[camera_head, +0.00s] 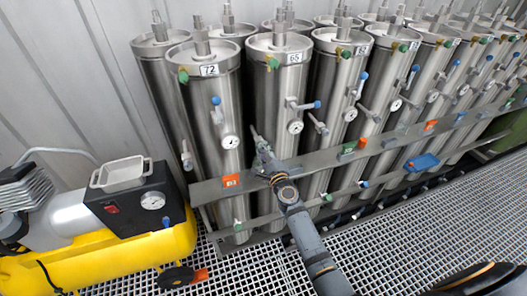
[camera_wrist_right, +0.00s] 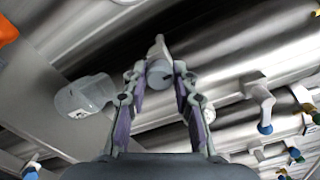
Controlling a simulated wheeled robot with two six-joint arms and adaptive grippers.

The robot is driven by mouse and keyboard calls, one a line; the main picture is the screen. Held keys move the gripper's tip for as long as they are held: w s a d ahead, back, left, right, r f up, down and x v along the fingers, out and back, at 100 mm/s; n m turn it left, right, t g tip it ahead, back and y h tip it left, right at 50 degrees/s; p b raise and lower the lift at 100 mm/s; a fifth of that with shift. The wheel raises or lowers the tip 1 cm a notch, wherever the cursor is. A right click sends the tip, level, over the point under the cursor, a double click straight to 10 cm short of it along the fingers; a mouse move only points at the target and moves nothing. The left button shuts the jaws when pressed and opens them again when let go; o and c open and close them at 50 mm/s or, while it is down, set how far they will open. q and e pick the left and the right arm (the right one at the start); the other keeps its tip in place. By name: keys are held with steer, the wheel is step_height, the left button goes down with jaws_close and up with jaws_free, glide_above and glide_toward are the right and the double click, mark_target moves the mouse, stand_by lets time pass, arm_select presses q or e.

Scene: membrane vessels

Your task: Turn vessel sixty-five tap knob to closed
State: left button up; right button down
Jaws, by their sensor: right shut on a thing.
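Vessel sixty-five (camera_head: 275,95) is a tall steel cylinder with a "65" label, second from the left in the front row. My right gripper (camera_head: 261,140) reaches up from below to the lower left side of this vessel. In the right wrist view, the fingers of my right gripper (camera_wrist_right: 158,85) are shut on a small grey tap knob (camera_wrist_right: 159,70) between their tips. In the head view the gripper mostly hides this knob, and its exact turn is hard to tell. My left gripper is not in view.
Vessel seventy-two (camera_head: 207,90) stands to the left. Its gauge (camera_head: 230,142) is near my right gripper. A steel rail (camera_head: 210,190) runs across the vessels under my forearm. A yellow compressor (camera_head: 120,262) stands at lower left. Grated floor (camera_head: 400,235) is open in front.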

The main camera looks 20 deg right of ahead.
steer(key=shift+f+m, duration=0.1)
steer(key=shift+m, duration=0.6)
steer(key=c, duration=1.1)
jaws_free()
steer(key=shift+o, duration=0.2)
steer(key=shift+s, duration=0.2)
steer(key=s, duration=1.1)
steer(key=shift+s+d, duration=0.25)
steer(key=shift+s, duration=0.1)
